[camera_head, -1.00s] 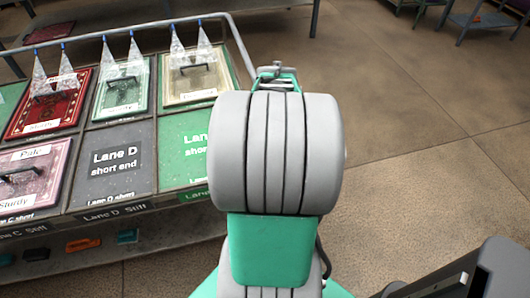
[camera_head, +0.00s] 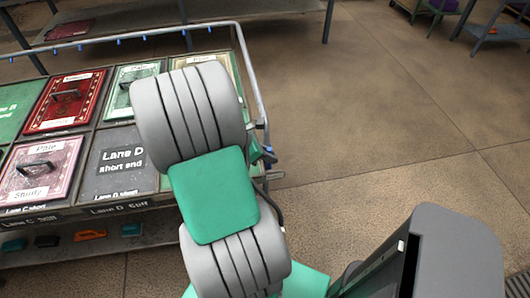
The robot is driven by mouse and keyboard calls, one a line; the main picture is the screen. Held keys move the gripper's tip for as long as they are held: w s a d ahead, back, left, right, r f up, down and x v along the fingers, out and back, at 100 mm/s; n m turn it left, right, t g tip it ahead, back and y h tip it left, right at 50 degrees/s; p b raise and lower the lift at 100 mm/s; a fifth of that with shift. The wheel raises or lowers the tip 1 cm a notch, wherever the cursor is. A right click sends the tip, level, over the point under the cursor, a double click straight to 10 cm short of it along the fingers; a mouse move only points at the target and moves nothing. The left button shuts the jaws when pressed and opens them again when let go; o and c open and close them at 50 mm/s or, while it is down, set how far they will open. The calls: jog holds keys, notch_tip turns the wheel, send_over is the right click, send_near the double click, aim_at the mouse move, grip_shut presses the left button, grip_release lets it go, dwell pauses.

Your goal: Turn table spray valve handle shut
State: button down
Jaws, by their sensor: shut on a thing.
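The table spray valve is at the right end of the grey spray pipe (camera_head: 254,80); a small part of its handle (camera_head: 262,126) shows beside my arm. My gripper (camera_head: 262,149) is mostly hidden behind my grey and green arm, with only a small green and dark part showing at the table's right edge. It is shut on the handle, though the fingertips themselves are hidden. The blue nozzles (camera_head: 97,40) along the pipe show no spray. The handle's exact angle cannot be told.
The rug table (camera_head: 125,204) carries red, green and pink rug panels and a grey "Lane D short end" panel (camera_head: 118,160). Coloured brushes (camera_head: 90,235) lie on the shelf below. Open brown floor is to the right. Other tables stand at the back.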

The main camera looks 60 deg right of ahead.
jog(key=c, duration=1.7)
grip_release()
jog(key=v, duration=0.8)
jog(key=shift+f+p, duration=0.1)
jog(key=shift+p, duration=0.2)
